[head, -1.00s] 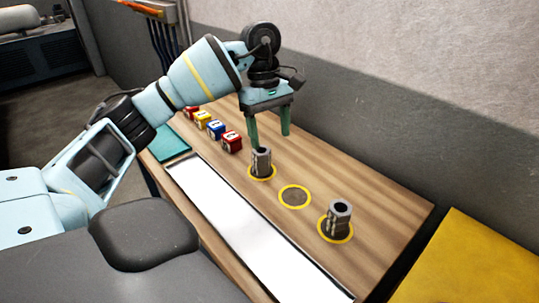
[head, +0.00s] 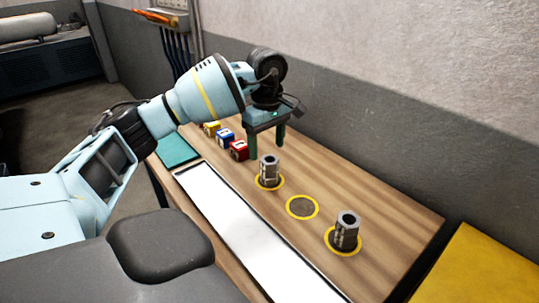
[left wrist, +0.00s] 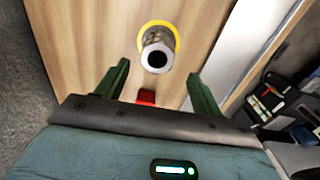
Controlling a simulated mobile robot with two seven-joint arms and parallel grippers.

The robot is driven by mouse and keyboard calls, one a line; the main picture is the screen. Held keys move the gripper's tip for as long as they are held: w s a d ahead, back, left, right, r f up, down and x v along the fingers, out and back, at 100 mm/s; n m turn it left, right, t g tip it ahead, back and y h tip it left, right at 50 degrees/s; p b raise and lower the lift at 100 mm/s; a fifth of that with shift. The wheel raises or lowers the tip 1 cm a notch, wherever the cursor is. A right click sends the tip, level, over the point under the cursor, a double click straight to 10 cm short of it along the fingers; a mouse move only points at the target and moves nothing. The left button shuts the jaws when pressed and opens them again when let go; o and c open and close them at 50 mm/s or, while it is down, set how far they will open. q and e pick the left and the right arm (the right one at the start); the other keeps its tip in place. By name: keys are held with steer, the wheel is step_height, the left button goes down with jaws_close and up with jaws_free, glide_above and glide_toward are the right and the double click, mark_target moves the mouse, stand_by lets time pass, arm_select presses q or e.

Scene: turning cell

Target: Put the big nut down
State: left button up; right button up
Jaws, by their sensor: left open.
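A grey hexagonal stack (head: 268,172) stands upright on the left yellow-ringed spot. A second grey stack (head: 345,234) stands on the right ringed spot. The middle ringed spot (head: 302,207) is empty. I cannot tell which pieces are the big nut. My left gripper (head: 267,148) is open and empty, its fingers pointing down behind and left of the left stack. In the left wrist view the left stack (left wrist: 157,55) appears beyond and between the fingertips, its round hole facing the camera. My right gripper is not in view.
Yellow, blue and red lettered cubes (head: 239,150) stand in a row left of the gripper. A white strip (head: 240,228) runs along the front of the wooden bench (head: 395,225). A teal pad (head: 177,151) lies at its left end. A wall stands close behind.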

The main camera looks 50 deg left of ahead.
mark_target(269, 158)
arm_select(q)
steer(key=f, duration=0.4)
steer(key=shift+w, duration=0.2)
steer(key=c, duration=1)
steer(key=shift+c, duration=1.4)
steer(key=shift+r, duration=0.15)
